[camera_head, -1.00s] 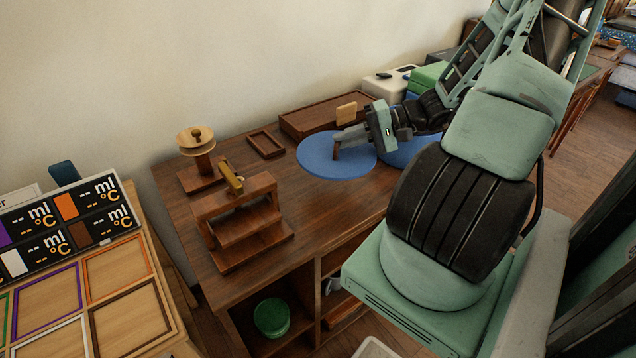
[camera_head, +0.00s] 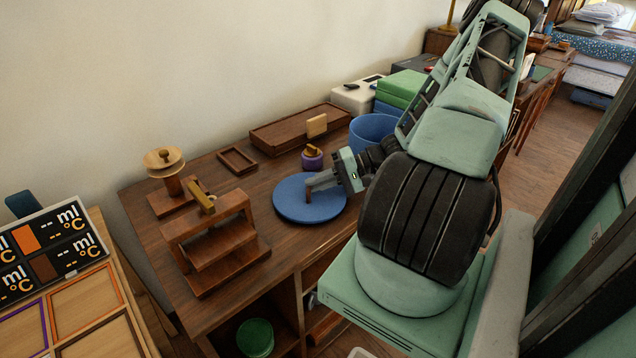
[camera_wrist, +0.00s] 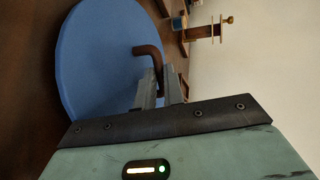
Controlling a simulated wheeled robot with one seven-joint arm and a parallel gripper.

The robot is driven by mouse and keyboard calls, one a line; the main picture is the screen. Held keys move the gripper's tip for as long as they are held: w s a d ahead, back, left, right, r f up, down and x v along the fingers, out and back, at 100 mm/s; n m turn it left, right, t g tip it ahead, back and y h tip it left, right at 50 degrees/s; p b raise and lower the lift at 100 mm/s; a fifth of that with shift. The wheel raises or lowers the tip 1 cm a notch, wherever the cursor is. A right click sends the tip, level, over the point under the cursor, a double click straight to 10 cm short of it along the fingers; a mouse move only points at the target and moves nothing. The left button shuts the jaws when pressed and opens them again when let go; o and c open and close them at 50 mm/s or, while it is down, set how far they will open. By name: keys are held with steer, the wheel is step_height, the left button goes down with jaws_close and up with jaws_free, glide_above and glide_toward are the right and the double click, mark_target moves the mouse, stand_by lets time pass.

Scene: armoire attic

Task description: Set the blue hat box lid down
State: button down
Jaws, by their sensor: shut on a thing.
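The blue hat box lid (camera_head: 288,203) is a flat round disc with a brown handle standing up from its top. It is level, low over or on the desk; I cannot tell whether it touches. My gripper (camera_head: 312,188) comes from the right and is shut on the lid's handle. In the wrist view the gripper fingers (camera_wrist: 160,88) hold the bent brown handle (camera_wrist: 150,51), with the lid (camera_wrist: 95,60) behind. The blue hat box (camera_head: 372,130) stands open-topped behind and right of the lid, partly hidden by my arm.
On the wooden desk (camera_head: 240,215), a purple pot (camera_head: 312,160) stands just behind the lid. A small tray (camera_head: 238,160), a long wooden box (camera_head: 290,132), a spool stand (camera_head: 165,180) and a wooden rack (camera_head: 215,235) are around. Bare desk lies between rack and lid.

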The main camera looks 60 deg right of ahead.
steer(key=shift+f, duration=0.2)
steer(key=c, duration=1.5)
jaws_free()
steer(key=shift+r, duration=0.15)
